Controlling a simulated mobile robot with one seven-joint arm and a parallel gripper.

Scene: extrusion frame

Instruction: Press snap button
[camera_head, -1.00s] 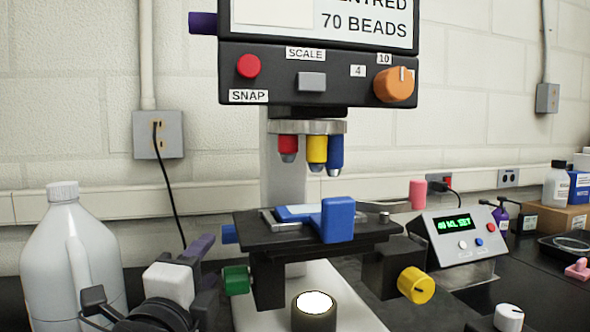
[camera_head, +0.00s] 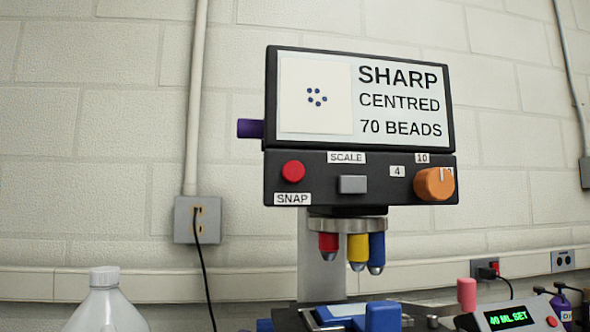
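The red snap button (camera_head: 293,171) is a round knob at the left of the black microscope head's front panel, above a white SNAP label (camera_head: 292,199). The screen (camera_head: 362,102) above it reads SHARP, CENTRED, 70 BEADS and shows a cluster of blue dots. A grey SCALE button (camera_head: 352,184) and an orange knob (camera_head: 434,184) sit to its right. Nothing covers the snap button. My gripper is outside the view.
Red, yellow and blue objectives (camera_head: 358,249) hang below the head. The stage with a blue block (camera_head: 382,316) is cut off at the bottom. A white jug (camera_head: 103,302) stands lower left, and a lit control box (camera_head: 508,317) lower right. A purple knob (camera_head: 250,128) juts out left.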

